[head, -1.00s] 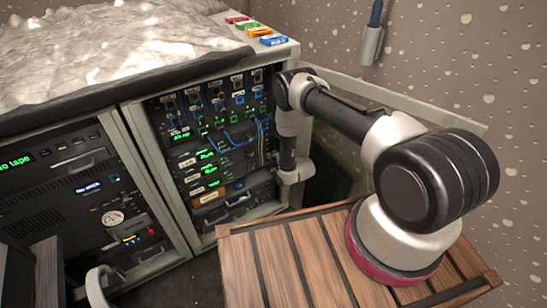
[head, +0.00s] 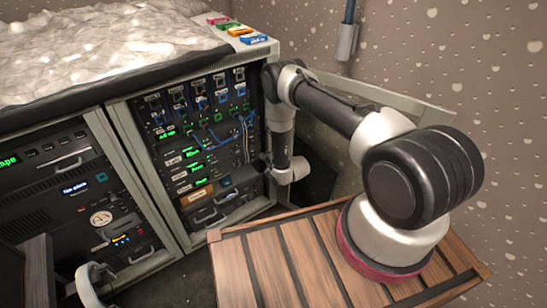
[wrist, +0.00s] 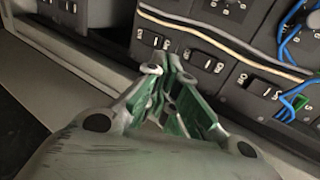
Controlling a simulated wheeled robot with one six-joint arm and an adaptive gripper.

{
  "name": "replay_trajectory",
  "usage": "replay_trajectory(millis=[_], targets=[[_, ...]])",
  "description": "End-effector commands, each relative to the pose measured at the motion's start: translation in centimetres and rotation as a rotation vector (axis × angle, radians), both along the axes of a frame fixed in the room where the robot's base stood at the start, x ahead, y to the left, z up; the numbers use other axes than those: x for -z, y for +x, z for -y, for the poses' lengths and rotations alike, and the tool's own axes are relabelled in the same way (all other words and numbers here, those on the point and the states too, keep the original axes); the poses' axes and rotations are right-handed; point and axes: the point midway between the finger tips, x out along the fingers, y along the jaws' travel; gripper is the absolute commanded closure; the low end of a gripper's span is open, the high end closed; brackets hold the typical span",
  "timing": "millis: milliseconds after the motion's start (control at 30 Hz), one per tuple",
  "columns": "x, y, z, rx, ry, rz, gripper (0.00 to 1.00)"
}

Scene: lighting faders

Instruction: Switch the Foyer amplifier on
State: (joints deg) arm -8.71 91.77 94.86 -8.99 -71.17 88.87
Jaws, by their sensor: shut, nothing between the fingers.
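My gripper (wrist: 168,62) has its green-padded fingers drawn together, with nothing between them. In the wrist view it points at a dark rack panel with a row of black rocker switches. One switch (wrist: 148,38) is just beyond the fingertips to the left, another (wrist: 206,62) is to their right, and a third (wrist: 263,87) is farther right. Whether the fingertips touch the panel is not clear. I cannot read which switch is the Foyer amplifier's. In the head view the equipment rack (head: 140,165) stands left of my arm, and the fingertips are not clearly visible.
Blue cables (wrist: 290,35) and a pale cable (wrist: 225,40) cross the panel near the switches. The rack's light frame (wrist: 75,65) runs along the panel's left side. A wooden slatted platform (head: 275,265) lies under my arm's base. Coloured blocks (head: 253,39) sit on the rack top.

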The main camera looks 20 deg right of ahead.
Motion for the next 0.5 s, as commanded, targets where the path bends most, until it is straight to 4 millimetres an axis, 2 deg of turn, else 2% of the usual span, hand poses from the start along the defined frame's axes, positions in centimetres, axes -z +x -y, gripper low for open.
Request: replay_trajectory(millis=[300, 500], targets=[[-3.0, -3.6, 1.2, 0.000, -0.001, -0.003, 1.00], [-4.0, -4.9, 1.6, 0.001, -0.001, -0.001, 1.00]])
